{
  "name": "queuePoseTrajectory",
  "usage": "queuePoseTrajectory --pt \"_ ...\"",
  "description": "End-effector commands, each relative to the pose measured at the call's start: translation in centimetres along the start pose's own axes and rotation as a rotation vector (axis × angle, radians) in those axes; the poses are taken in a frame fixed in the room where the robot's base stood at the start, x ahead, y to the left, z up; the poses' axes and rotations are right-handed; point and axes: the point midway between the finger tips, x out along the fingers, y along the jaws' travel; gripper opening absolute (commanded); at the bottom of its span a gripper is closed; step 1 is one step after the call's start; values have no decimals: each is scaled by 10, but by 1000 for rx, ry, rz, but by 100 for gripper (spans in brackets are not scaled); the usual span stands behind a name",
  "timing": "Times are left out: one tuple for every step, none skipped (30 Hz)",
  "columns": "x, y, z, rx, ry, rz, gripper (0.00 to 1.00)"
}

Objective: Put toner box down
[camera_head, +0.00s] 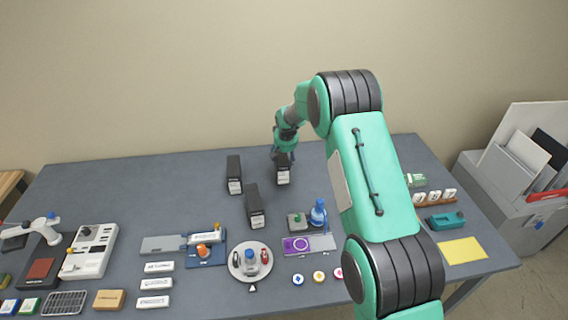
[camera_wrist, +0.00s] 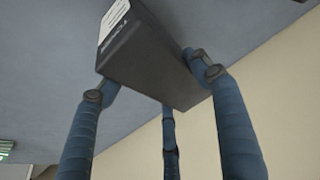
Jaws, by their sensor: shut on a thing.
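My gripper (camera_head: 282,156) is at the far middle of the grey table, at the end of my green arm. It is shut on a black toner box (camera_head: 283,175) with a white label at its lower end. In the wrist view the held toner box (camera_wrist: 150,55) sits between the blue fingers (camera_wrist: 160,85), with its label at the upper left. I cannot tell whether the box touches the table. Two similar black boxes stand nearby: one to the left (camera_head: 234,173) and one nearer the front (camera_head: 254,206).
The table (camera_head: 120,190) is bare at the back left. Nearer the front are a round grey dish (camera_head: 236,268), a blue bottle (camera_head: 318,213), a purple device (camera_head: 297,245) and several white labelled blocks (camera_head: 158,283). A teal item (camera_head: 446,220) and yellow sheet (camera_head: 463,250) lie at the right.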

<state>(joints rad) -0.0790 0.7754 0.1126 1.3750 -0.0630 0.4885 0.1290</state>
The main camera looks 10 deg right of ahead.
Motion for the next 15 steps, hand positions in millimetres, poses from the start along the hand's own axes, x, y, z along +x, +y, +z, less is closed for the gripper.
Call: queuePoseTrajectory --pt "-1 0 -1 0 2 0 6" --pt "-1 0 -1 0 2 0 6" --pt "-1 0 -1 0 2 0 6" --pt "-1 0 -1 0 2 0 6" --pt "-1 0 -1 0 2 0 6" --pt "-1 0 -1 0 2 0 6" --pt "0 0 0 0 2 0 6" --pt "2 0 0 0 1 0 6" --pt "4 0 2 0 1 0 6" --pt "7 0 3 0 0 0 6" --pt "10 0 4 0 0 0 6" --pt "14 0 5 0 1 0 6" --pt "16 0 6 0 1 0 6" --pt "19 0 7 0 2 0 6" --pt "23 0 9 0 2 0 6"
